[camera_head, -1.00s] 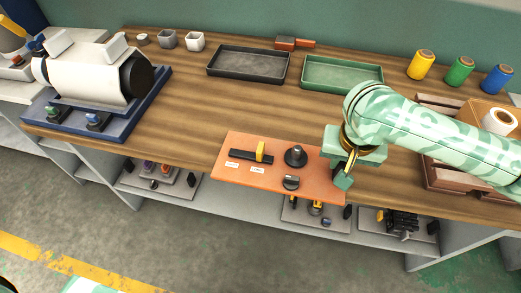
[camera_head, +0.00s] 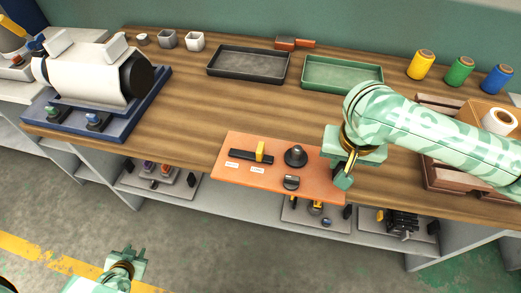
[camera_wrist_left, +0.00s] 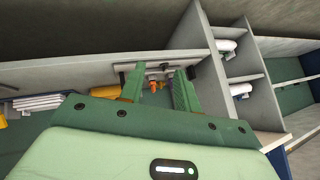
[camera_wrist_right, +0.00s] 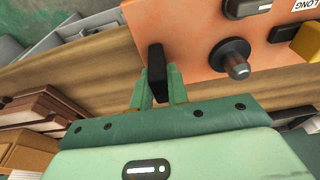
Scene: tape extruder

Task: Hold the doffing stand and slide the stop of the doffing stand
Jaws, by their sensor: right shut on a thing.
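The doffing stand is an orange board (camera_head: 235,179) at the front edge of the wooden bench. On it are a black rail (camera_head: 240,154) with a yellow stop (camera_head: 261,151), a black knob (camera_head: 295,156) and a smaller dark knob (camera_head: 291,182). The stop also shows in the right wrist view (camera_wrist_right: 308,42). My right gripper (camera_head: 344,174) is shut on a black handle (camera_wrist_right: 157,72) at the board's right edge. My left gripper (camera_head: 128,254) is low at lower left, away from the stand; its fingers are apart and empty in the left wrist view (camera_wrist_left: 158,85).
A dark tray (camera_head: 248,82) and a green tray (camera_head: 310,84) lie behind the stand. A machine with a white roll (camera_head: 85,82) stands at left. A wooden rack (camera_head: 440,182) is at right. Shelves below the bench hold small parts.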

